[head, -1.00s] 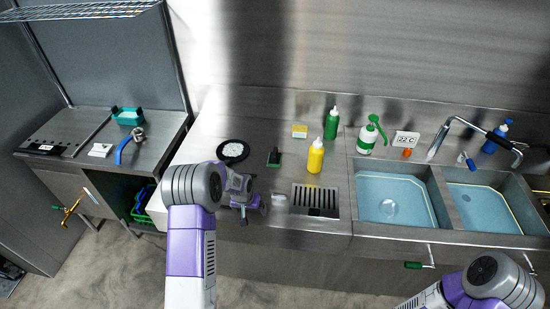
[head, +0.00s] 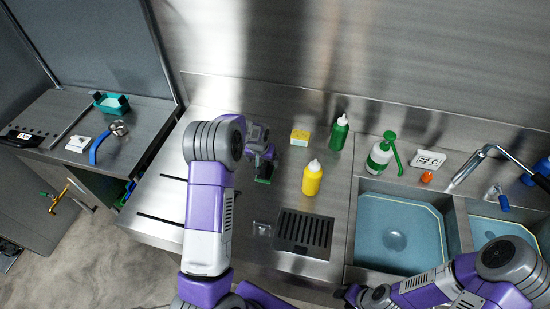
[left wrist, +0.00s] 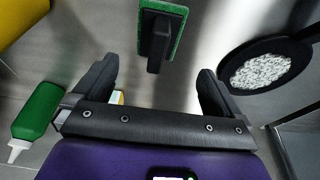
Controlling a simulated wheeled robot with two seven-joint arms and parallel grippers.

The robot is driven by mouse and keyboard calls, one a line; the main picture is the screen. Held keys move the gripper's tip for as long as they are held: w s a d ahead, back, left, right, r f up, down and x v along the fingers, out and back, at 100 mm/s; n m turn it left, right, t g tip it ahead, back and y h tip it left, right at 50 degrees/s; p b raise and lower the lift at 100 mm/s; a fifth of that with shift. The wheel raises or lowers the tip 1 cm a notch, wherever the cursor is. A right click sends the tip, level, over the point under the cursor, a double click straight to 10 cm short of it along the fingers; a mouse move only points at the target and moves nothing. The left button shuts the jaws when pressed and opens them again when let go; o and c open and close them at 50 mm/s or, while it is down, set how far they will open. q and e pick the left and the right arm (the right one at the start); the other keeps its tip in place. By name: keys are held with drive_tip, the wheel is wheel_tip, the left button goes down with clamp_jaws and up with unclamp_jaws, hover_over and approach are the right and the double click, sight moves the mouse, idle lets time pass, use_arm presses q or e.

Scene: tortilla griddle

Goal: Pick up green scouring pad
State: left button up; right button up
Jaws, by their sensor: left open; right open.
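The green scouring pad (head: 264,181) lies on the steel counter, mostly covered by my left gripper (head: 265,160) in the head view. In the left wrist view the pad (left wrist: 178,32) shows green edges and a black handle on top, near the top edge. My left gripper (left wrist: 158,68) is open and empty, its fingers spread on either side of the line to the pad, with the handle just beyond the fingertips. My right gripper (head: 350,293) shows only as a dark shape at the bottom edge, far from the pad, its fingers hard to make out.
A drain grate (head: 304,229) lies in front. A sink (head: 399,232) is at right.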

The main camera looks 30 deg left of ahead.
sight(265, 165)
use_arm(q)
drive_tip(key=shift+s+f, duration=0.25)
drive_tip(key=shift+f, duration=0.25)
drive_tip(key=shift+d+p+x, duration=0.2)
drive_tip(key=shift+p+x, duration=0.3)
drive_tip(key=shift+x, duration=2.5)
drive_tip(key=shift+w+r, duration=0.1)
drive_tip(key=shift+w, duration=0.05)
drive_tip(key=c, duration=1.1)
